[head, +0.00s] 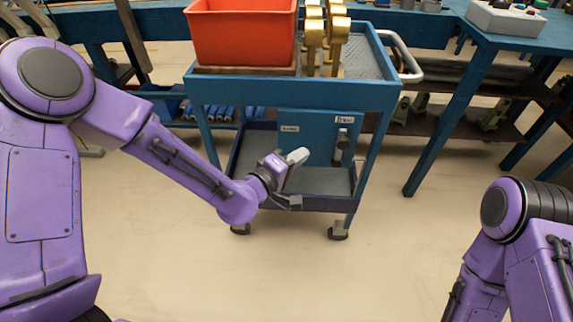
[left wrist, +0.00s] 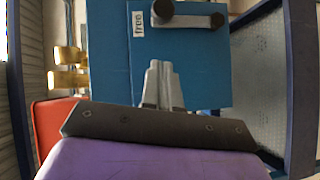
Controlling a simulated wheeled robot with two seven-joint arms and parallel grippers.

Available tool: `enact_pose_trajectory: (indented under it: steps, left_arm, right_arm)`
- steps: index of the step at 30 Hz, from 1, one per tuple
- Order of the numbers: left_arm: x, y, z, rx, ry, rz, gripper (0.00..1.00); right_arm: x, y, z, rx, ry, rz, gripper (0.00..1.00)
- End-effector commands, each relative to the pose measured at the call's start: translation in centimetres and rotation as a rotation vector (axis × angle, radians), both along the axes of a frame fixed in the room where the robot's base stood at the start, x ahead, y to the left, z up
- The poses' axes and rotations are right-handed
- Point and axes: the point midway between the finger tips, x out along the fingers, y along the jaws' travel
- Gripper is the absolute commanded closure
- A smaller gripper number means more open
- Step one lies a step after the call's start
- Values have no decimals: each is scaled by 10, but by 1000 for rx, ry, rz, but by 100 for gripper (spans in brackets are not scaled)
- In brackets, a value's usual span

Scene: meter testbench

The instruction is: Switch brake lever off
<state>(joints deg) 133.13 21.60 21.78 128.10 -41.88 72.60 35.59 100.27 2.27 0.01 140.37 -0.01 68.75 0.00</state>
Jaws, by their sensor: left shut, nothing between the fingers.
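The brake lever (head: 342,141) is a dark grey handle on the blue box panel (head: 307,150) under the cart's top. It hangs downward below a label reading "free" (head: 344,120). In the left wrist view the lever (left wrist: 190,19) shows at the top, with its round end beside the "free" label (left wrist: 138,22). My left gripper (head: 298,157) is shut and empty, in front of the panel, left of the lever and apart from it. Its closed fingers (left wrist: 163,80) point toward the panel in the wrist view. My right gripper is out of view.
The blue cart (head: 290,88) stands on casters. It carries a red-orange bin (head: 242,33) and gold-coloured parts (head: 313,40). A second label (head: 290,128) is at the panel's left. A blue workbench (head: 478,75) stands at the right. The floor in front is clear.

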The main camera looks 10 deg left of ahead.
Motion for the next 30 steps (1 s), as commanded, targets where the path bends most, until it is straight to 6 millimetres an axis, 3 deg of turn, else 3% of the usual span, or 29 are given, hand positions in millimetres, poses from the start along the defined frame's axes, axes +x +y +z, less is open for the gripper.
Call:
enact_pose_trajectory:
  steps: [7, 26, 28, 30]
  left_arm:
    - [-31, 16, 3, -1, 0, 0, 100]
    - [-35, 19, 3, 31, -13, -2, 100]
    - [-34, 31, -9, 140, 2, 42, 100]
    - [-45, 58, -45, 316, 106, 104, 100]
  right_arm:
    - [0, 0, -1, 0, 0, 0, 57]
    - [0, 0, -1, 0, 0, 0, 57]
    - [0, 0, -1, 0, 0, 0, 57]
    - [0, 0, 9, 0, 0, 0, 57]
